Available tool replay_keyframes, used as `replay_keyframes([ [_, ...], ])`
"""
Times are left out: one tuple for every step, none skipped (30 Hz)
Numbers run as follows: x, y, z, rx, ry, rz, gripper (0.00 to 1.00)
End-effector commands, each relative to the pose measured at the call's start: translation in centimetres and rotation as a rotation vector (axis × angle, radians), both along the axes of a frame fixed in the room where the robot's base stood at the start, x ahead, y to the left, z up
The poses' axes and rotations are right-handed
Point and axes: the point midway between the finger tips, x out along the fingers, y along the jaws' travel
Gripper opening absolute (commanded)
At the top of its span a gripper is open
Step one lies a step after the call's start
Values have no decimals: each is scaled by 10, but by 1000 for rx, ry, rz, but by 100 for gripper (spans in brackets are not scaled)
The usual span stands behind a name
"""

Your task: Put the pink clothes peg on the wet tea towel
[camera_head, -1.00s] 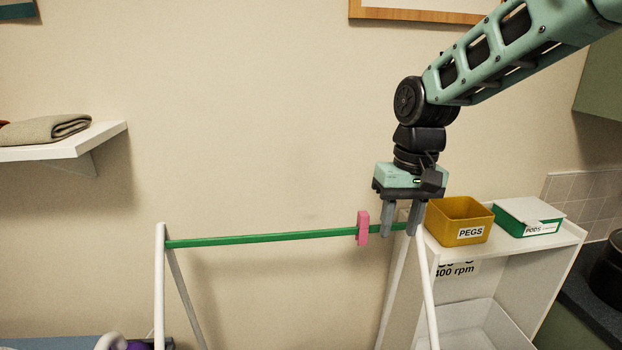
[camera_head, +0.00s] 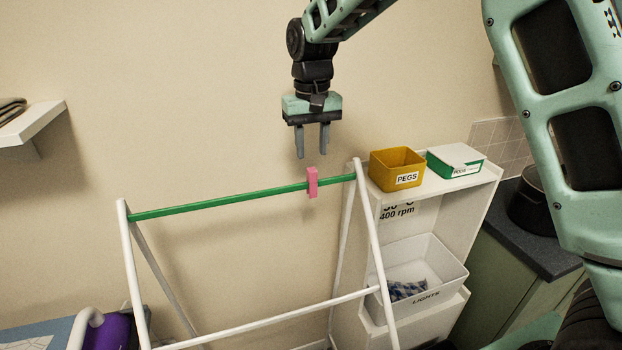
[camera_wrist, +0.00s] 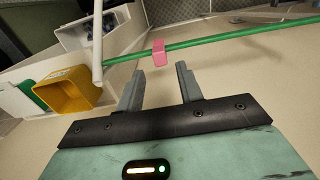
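The pink clothes peg (camera_head: 312,182) is clipped on the green rail (camera_head: 225,201) of a white drying rack, near its right end. In the wrist view the peg (camera_wrist: 159,54) shows ahead, beyond my fingertips and roughly between them. My gripper (camera_head: 312,155) is open and empty, pointing down above the peg, apart from it. Its two fingers (camera_wrist: 158,80) stand apart with nothing between them. A blue and white checked cloth (camera_head: 405,290) lies in the white bin labelled LIGHTS (camera_head: 440,292); I cannot tell whether it is the wet tea towel. No towel hangs on the green rail.
A yellow PEGS box (camera_head: 398,170) and a white and green box (camera_head: 456,160) stand on the white shelf unit right of the rack. A wall shelf (camera_head: 32,124) is at the left.

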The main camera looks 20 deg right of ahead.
Motion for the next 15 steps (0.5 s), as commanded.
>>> replay_keyframes([
  [0,0,-15,0,0,0,36],
  [0,0,-19,0,0,0,36],
  [0,0,-25,0,0,0,36],
  [0,0,-29,0,0,0,36],
  [0,0,-33,0,0,0,36],
  [0,0,-36,0,2,0,36],
  [0,0,-39,0,2,0,36],
  [0,0,-42,0,2,0,36],
  [0,0,-46,0,2,0,36],
  [0,0,-49,0,2,0,36],
  [0,0,-51,0,2,0,36],
  [0,0,-53,0,2,0,36],
  [0,0,-54,0,2,0,36],
  [0,0,-54,0,2,0,36],
  [0,0,-55,0,1,0,36],
])
